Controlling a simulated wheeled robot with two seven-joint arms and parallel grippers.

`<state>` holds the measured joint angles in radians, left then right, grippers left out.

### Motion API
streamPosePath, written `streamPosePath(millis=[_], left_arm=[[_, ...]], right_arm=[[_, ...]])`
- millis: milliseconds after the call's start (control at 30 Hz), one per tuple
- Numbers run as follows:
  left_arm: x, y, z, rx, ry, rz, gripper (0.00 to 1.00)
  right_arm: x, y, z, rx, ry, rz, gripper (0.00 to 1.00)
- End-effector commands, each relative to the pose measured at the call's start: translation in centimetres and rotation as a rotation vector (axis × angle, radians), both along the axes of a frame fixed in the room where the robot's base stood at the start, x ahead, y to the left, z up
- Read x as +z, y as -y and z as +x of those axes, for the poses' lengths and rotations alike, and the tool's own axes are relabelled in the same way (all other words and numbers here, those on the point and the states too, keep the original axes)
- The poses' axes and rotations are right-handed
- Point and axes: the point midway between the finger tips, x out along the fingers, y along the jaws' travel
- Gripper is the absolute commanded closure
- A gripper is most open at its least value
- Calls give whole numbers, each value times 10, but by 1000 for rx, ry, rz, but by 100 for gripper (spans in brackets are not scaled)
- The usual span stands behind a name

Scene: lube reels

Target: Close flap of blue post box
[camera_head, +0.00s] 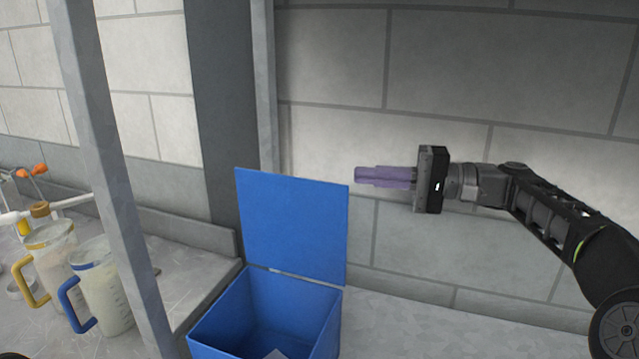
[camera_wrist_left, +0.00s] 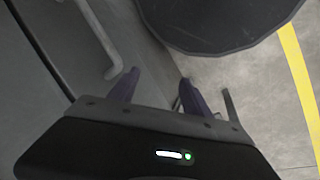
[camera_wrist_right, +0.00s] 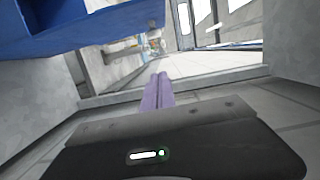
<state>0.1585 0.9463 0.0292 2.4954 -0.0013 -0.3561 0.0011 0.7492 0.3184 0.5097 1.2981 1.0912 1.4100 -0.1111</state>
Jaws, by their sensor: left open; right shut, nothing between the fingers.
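The blue post box (camera_head: 235,318) stands at the lower middle of the head view. Its flap (camera_head: 292,225) is raised upright at the back, so the box is open and something pale lies inside. My right gripper (camera_head: 358,175) is shut and empty, to the right of the flap's upper part; in the picture a small gap separates them. In the right wrist view its purple fingers (camera_wrist_right: 158,90) are together, and blue box surfaces (camera_wrist_right: 90,30) fill the upper left. My left gripper (camera_wrist_left: 158,85) is open and empty in the left wrist view, away from the box; it is outside the head view.
A grey post (camera_head: 105,170) stands left of the box. Jugs with yellow (camera_head: 25,285) and blue (camera_head: 72,305) handles stand on the grey counter at left. A block wall (camera_head: 480,80) is behind. A dark round object (camera_wrist_left: 215,20) is beyond my left fingers.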

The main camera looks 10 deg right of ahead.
Motion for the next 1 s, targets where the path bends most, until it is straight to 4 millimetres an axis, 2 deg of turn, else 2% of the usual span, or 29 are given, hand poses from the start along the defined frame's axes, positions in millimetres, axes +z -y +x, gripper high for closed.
streamPosePath(millis=[267,500,733,1000], left_arm=[[-3,0,0,0,0,0,43],[11,0,0,0,0,0,43],[12,0,0,0,-1,0,43],[13,0,0,0,-1,0,43]], right_arm=[[0,-25,9,5,1,-2,100],[2,-71,29,5,-1,0,100],[0,-87,4,0,0,-1,100],[-1,-93,-3,-1,-1,0,100]])
